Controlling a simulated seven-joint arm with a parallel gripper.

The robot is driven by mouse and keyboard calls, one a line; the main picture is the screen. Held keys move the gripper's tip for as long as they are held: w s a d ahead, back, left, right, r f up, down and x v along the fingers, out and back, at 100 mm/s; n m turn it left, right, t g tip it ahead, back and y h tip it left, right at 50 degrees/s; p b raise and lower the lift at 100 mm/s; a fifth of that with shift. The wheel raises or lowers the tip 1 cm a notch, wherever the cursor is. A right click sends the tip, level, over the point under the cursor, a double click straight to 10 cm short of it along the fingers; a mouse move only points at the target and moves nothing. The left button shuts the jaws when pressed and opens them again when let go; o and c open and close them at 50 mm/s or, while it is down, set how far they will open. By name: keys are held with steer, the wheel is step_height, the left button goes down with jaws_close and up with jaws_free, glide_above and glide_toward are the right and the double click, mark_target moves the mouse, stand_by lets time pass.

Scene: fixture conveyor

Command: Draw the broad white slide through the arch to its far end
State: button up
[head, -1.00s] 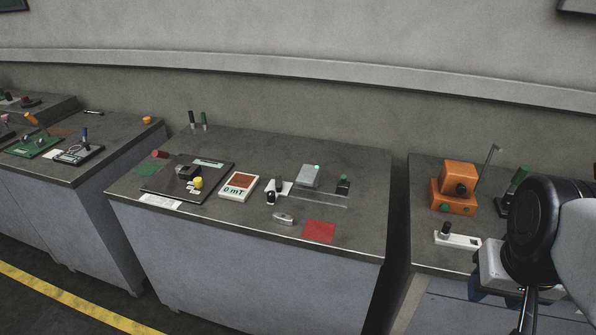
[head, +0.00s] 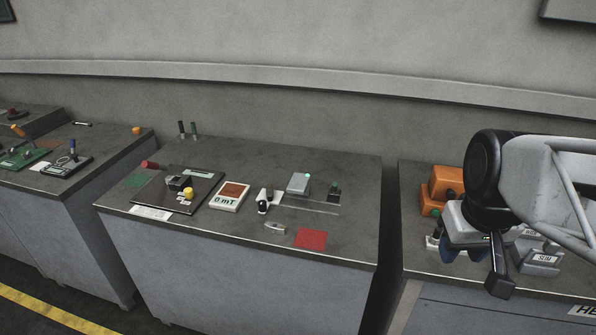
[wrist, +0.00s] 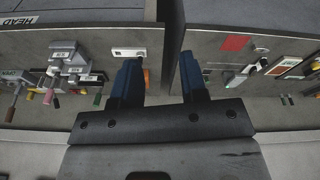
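A white slide (head: 271,193) with black knobs lies on the middle bench, at the left end of a thin rail (head: 312,207). A grey block with a green top knob (head: 298,184) stands by the rail; I cannot tell whether it is the arch. The white slide also shows small in the wrist view (wrist: 236,79). My gripper (head: 462,260) is over the left part of the right bench, well apart from the slide. In the wrist view its two blue fingers (wrist: 161,76) are spread with nothing between them.
An orange block (head: 444,184) stands behind my gripper. A gap separates the middle and right benches.

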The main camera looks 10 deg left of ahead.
steer(key=w+a+n, duration=0.5)
steer(key=w+a, duration=0.4)
steer(key=w, duration=0.4)
steer(key=n+g, duration=0.2)
steer(key=n, duration=1.1)
glide_above(262, 202)
steer(key=f, duration=1.8)
steer(key=shift+d, duration=0.2)
steer(key=shift+a+f, duration=0.2)
steer(key=shift+a, duration=0.1)
steer(key=shift+f, duration=0.15)
steer(key=shift+f, duration=3.75)
jaws_close()
